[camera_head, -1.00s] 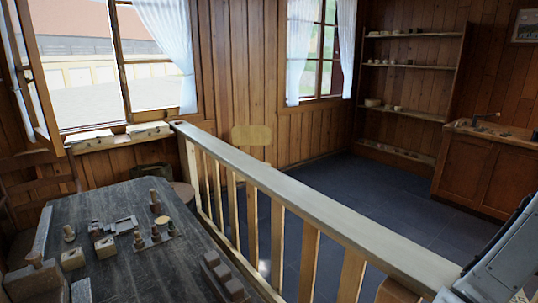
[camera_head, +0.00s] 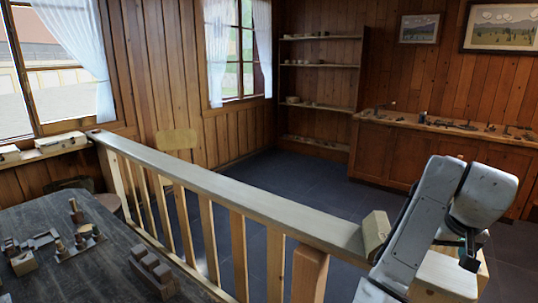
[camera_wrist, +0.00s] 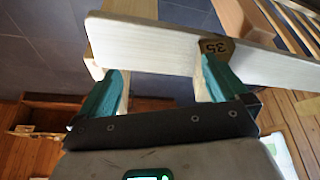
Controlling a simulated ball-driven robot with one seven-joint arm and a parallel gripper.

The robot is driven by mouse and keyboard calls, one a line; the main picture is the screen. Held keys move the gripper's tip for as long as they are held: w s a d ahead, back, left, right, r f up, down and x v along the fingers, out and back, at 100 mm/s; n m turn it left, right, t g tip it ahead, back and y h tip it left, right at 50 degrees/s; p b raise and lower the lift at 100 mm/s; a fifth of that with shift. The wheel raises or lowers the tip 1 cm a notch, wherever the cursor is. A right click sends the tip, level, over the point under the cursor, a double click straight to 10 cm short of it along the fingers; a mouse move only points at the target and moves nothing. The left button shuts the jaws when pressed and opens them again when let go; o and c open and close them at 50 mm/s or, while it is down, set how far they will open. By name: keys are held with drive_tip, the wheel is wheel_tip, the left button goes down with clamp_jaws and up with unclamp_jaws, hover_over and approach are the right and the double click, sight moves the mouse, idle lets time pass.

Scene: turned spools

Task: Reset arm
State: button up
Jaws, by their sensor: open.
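My gripper (camera_wrist: 163,72) shows in the wrist view with its two green fingers spread apart and nothing held between them. The pale railing (camera_wrist: 150,42) runs across beyond the fingertips; I cannot tell whether they touch it. In the head view my arm is raised and bent at the right, with its dark end (camera_head: 469,252) low beside the railing's (camera_head: 230,190) near end. Part of the gripper is hidden there. Turned spools (camera_head: 76,212) stand on the dark table at the lower left, away from my arm.
A wooden block (camera_head: 376,231) sits at the railing's near end, close to my arm. The dark table (camera_head: 75,275) holds a stepped block (camera_head: 152,268). A long counter (camera_head: 440,125) with small items and shelves (camera_head: 320,63) stand behind. The tiled floor between is clear.

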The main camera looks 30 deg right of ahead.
drive_tip(key=s+a+f+n, duration=0.2)
drive_tip(key=a+f+n, duration=0.3)
drive_tip(key=a+f, duration=1)
drive_tip(key=s+a+f+n+g+y, duration=0.1)
drive_tip(key=s+a+f, duration=0.4)
drive_tip(key=a+f, duration=0.1)
drive_tip(key=s+a+f+n+y, duration=0.2)
drive_tip(key=s+a+f, duration=0.4)
drive_tip(key=a, duration=0.3)
drive_tip(key=shift+s+a+g, duration=0.25)
drive_tip(key=shift+a+g, duration=0.05)
drive_tip(key=shift+g, duration=0.1)
